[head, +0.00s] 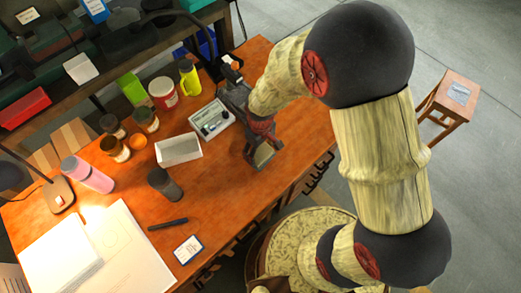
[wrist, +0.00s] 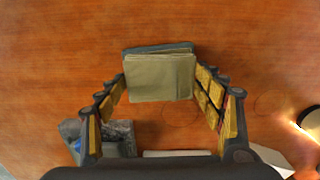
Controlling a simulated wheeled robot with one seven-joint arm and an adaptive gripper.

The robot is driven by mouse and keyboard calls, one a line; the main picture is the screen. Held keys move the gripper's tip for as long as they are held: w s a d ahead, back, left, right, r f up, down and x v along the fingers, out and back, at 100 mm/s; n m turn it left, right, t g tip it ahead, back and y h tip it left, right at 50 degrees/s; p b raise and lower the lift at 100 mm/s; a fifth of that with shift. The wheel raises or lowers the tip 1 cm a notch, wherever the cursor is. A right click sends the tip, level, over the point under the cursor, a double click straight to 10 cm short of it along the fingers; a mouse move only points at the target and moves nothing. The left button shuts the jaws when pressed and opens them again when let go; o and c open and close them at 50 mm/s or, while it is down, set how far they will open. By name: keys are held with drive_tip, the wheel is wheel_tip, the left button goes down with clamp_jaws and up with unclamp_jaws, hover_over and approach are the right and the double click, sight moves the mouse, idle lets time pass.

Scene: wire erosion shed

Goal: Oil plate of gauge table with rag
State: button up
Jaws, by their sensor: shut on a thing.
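My gripper (head: 262,143) is over the orange-brown wooden bench, near its right-hand edge. It is shut on a folded olive-green rag (head: 264,155). In the wrist view the rag (wrist: 160,76) sits between the fingertips of my gripper (wrist: 162,88), with a darker layer along its far edge. I cannot tell whether the rag touches the bench. A small wooden table (head: 450,112) stands apart on the floor at the right, with a grey plate (head: 459,92) on top; this looks like the gauge table. My gripper is well left of it.
On the bench (head: 225,190), left of my gripper, are a grey instrument case (head: 211,119), a white open box (head: 179,149), a dark cup (head: 164,184), a yellow bottle (head: 189,77) and several jars. Papers (head: 125,255) lie front left. Grey floor is open between bench and small table.

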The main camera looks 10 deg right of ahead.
sight(261, 152)
drive_tip(key=shift+r+p, duration=2.85)
drive_tip(key=shift+r, duration=0.65)
